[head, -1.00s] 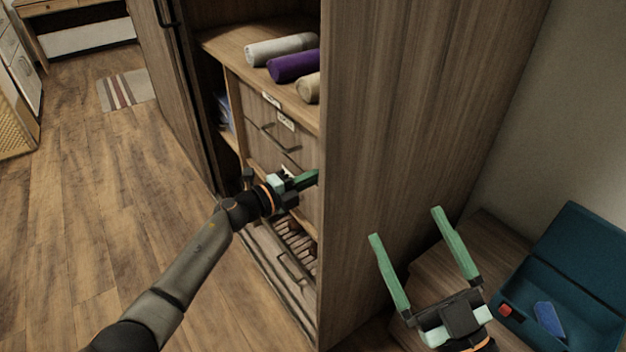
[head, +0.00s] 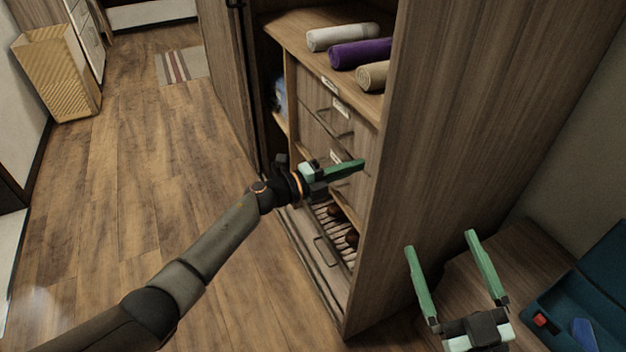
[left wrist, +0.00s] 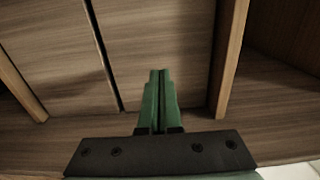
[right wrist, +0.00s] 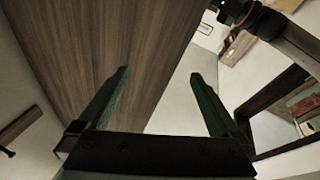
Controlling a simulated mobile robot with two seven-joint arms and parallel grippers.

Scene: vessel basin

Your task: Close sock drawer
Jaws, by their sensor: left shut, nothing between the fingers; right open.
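The drawer unit stands inside the open wardrobe in the head view. An upper drawer front (head: 322,112) with a handle and pale labels looks flush. The labels are too small to read, so I cannot tell which drawer is the sock drawer. A middle drawer front is partly hidden behind my left gripper (head: 348,170), which is shut and empty before it. In the left wrist view its fingers (left wrist: 158,98) point at wooden fronts (left wrist: 160,45) split by a dark gap; contact is unclear. My right gripper (head: 442,245) is open and empty outside the wardrobe's side panel.
Rolled towels (head: 360,53) lie on the shelf above the drawers. A slatted compartment (head: 330,218) with brown items is low down. The wardrobe side panel (head: 470,120) stands between my grippers. A teal box (head: 560,300) is at right.

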